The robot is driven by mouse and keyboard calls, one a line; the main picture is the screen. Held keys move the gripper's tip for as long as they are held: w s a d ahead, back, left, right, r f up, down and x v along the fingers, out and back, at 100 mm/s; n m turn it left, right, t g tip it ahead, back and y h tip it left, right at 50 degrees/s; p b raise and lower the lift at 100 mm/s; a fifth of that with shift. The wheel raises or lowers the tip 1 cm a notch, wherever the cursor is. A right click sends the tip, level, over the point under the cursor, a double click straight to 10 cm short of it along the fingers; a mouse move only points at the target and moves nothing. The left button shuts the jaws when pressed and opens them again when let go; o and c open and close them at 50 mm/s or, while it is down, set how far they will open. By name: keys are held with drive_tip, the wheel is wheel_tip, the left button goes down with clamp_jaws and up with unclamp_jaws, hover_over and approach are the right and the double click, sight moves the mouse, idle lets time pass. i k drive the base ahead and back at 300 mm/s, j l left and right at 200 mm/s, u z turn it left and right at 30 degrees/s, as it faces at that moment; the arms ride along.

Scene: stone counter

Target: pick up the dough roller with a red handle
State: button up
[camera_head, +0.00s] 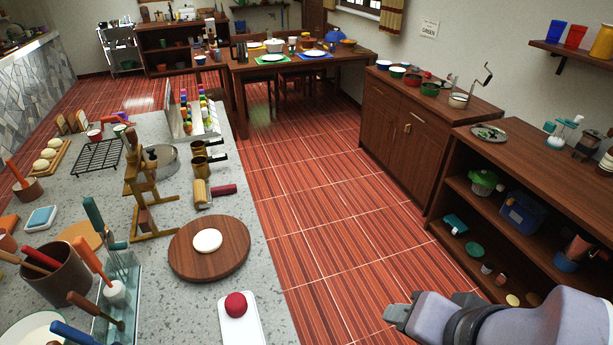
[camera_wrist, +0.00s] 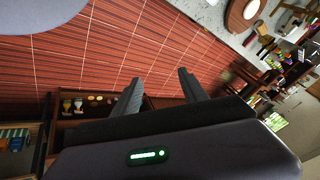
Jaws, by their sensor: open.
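The dough roller (camera_head: 203,194) lies on the stone counter (camera_head: 268,285), near its right edge. It has a pale wooden barrel and a red handle (camera_head: 224,190) pointing right. It sits just behind the round wooden board (camera_head: 182,262). My gripper (camera_head: 398,314) is at the bottom right of the head view, over the floor and well apart from the roller. In the wrist view my gripper (camera_wrist: 160,90) has its two fingers spread with nothing between them. In that view I cannot clearly make out the roller among small items on the counter.
White dough (camera_head: 208,240) lies on the board. A red ball (camera_head: 236,305) sits on a white tray. A wooden stand (camera_head: 143,195) and brass pots (camera_head: 201,165) are near the roller. Open tiled floor (camera_head: 325,220) separates the counter from the shelf unit (camera_head: 520,180).

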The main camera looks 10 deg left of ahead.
sight(218, 190)
drive_tip(key=i+l, duration=0.2)
drive_tip(key=i, duration=0.25)
drive_tip(key=i+l+u, duration=0.1)
drive_tip(key=i+l, duration=0.15)
drive_tip(key=i, duration=0.15)
drive_tip(key=i+j+u, duration=0.2)
drive_tip(key=i+u, duration=0.55)
drive_tip(key=u, duration=0.15)
drive_tip(key=i+u, duration=0.5)
drive_tip(key=i+l+u, duration=0.25)
drive_tip(key=u, duration=0.2)
drive_tip(key=i+l+u, duration=0.3)
drive_tip(key=u, duration=0.15)
drive_tip(key=i+l+u, duration=0.25)
drive_tip(key=l+u, duration=0.2)
drive_tip(key=l, duration=0.1)
